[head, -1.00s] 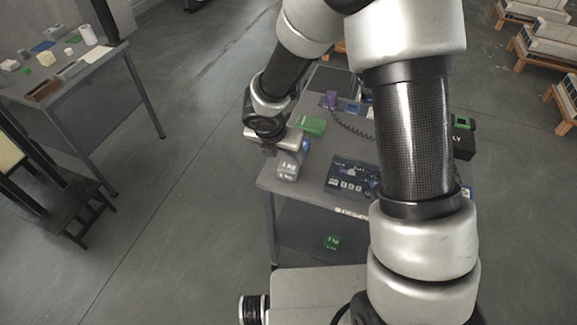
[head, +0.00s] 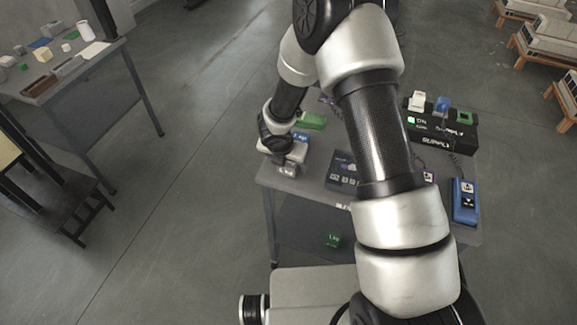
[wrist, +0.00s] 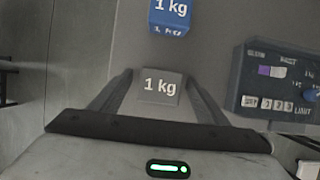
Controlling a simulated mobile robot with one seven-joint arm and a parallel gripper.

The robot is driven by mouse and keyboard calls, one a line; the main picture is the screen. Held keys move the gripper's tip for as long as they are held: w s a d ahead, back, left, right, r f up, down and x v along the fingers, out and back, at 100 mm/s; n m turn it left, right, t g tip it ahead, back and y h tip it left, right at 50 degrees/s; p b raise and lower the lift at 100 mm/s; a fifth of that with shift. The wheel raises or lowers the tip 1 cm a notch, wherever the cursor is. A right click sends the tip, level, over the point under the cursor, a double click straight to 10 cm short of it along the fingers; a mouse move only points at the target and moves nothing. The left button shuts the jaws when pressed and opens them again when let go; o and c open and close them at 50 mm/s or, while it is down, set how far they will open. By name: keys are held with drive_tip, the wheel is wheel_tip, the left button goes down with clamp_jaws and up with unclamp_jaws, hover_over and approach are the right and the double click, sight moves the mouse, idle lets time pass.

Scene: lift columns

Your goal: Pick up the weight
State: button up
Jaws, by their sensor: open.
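A grey weight marked "1 kg" (wrist: 160,90) sits between the two fingers of my gripper (wrist: 158,80) in the wrist view. The fingers stand open on its left and right sides, and I cannot tell whether they touch it. In the head view the grey weight (head: 287,170) shows at the table's near left corner, partly covered by my gripper (head: 284,155). A blue weight marked "1 kg" (wrist: 170,14) stands just beyond it. A green weight (head: 334,240) lies on the lower shelf.
A dark control panel (wrist: 278,82) lies to the right of the grey weight. A green object (head: 312,121) lies farther back on the table. A black supply box (head: 445,130) and a blue device (head: 464,203) are at the right. Another table (head: 68,72) stands far left.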

drive_tip(key=c, duration=1.7)
clamp_jaws()
drive_tip(key=shift+w+r, duration=0.1)
drive_tip(key=shift+r, duration=0.1)
